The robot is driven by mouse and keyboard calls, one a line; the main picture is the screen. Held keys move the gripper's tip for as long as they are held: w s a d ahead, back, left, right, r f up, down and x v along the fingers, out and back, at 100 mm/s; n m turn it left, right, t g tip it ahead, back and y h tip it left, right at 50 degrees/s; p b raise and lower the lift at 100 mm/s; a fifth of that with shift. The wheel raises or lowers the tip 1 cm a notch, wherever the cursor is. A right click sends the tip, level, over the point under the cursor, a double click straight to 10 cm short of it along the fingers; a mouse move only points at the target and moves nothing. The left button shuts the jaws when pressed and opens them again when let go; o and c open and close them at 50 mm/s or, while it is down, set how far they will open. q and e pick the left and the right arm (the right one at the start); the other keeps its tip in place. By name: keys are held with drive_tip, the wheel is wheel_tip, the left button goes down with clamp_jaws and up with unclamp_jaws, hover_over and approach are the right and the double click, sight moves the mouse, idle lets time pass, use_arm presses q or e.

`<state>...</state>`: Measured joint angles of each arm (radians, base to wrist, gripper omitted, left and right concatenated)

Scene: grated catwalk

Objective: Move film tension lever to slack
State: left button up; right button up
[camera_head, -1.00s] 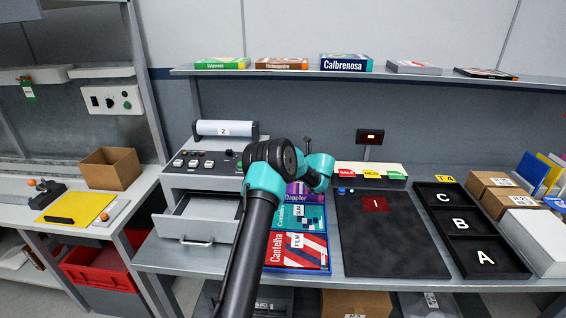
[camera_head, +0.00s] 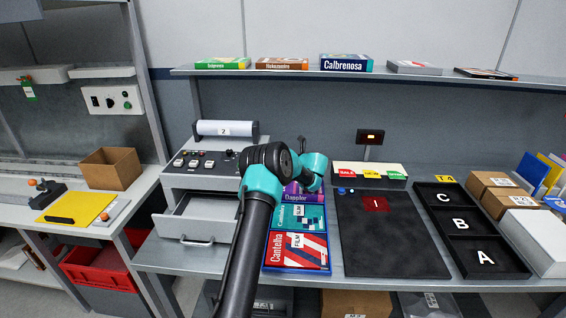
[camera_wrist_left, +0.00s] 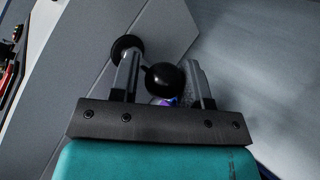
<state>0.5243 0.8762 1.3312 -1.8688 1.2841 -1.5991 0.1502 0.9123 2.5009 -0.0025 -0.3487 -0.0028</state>
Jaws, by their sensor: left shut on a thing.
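The film tension lever shows in the left wrist view as a round black knob (camera_wrist_left: 165,80) between the two fingers of my left gripper (camera_wrist_left: 162,68). The gripper is shut on this knob. The lever's shaft and base are mostly hidden, so its angle is hard to read. A second dark round part (camera_wrist_left: 126,46) sits by the tip of the left finger. In the head view my left arm reaches up to the right side of the label machine (camera_head: 200,180), and its wrist hides the gripper and lever. A small dark tip shows just above the wrist. My right gripper is not in view.
The machine has a white roll (camera_head: 226,129) on top and an open drawer (camera_head: 196,218). A blue tray of boxes (camera_head: 297,268) lies below my wrist. Right of it are a dark mat (camera_head: 395,240) and a black lettered tray (camera_head: 505,262). A shelf (camera_head: 370,76) runs behind.

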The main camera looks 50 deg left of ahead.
use_arm(q)
drive_tip(key=shift+s+a+r+n+t+h, duration=0.1)
drive_tip(key=shift+r+n+t+h, duration=0.85)
drive_tip(key=shift+h, duration=0.65)
drive_tip(key=o, duration=0.6)
drive_tip(key=shift+o, duration=0.7)
drive_tip(key=shift+r, duration=0.1)
drive_tip(key=v, duration=1.7)
drive_tip(key=shift+d, duration=0.25)
